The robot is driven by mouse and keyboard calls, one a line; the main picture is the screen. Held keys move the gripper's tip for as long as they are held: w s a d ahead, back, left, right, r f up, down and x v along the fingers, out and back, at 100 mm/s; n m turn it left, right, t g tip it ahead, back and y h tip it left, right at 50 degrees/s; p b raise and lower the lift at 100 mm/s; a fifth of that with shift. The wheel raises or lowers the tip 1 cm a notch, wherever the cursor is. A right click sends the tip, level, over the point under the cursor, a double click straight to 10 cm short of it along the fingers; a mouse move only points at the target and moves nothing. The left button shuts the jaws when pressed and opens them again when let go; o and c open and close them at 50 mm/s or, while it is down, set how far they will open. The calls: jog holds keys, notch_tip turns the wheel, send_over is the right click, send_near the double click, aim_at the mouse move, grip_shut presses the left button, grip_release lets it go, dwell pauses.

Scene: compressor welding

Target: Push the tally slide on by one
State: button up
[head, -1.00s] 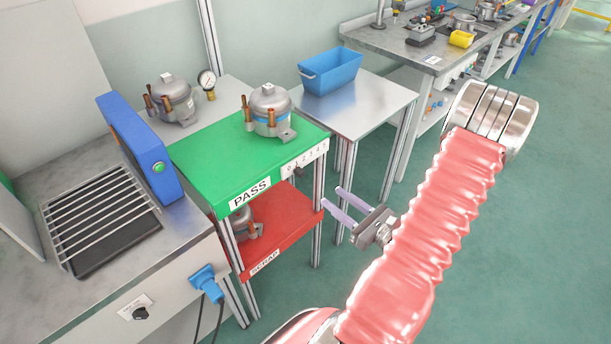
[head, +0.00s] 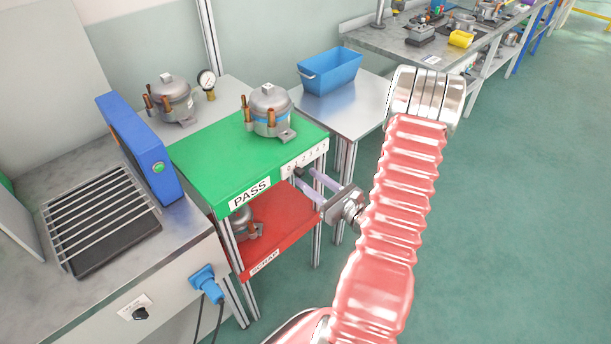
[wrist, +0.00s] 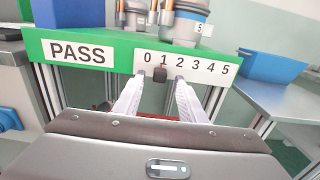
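The tally slide is a small dark knob (wrist: 160,75) on the white number strip (wrist: 190,66), which is marked 0 to 5 on the front edge of the green PASS shelf (wrist: 117,42). In the wrist view the knob appears just below the 1; in the head view the knob (head: 298,171) shows near the low-number end. My gripper (wrist: 159,82) is open, with pale fingers left and right of the knob in the picture and a gap on each side. In the head view my gripper (head: 308,182) is close in front of the strip. Contact is not visible.
A compressor (head: 269,111) stands on the green shelf above the strip. The red SCRAP shelf (head: 285,235) lies below, holding another compressor (head: 243,225). A side table (head: 350,108) with a blue bin (head: 330,71) is behind. Floor at right is clear.

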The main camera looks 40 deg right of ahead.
aim_at(299, 172)
jog(key=shift+w, duration=1.35)
jog(key=shift+c, duration=0.7)
grip_shut()
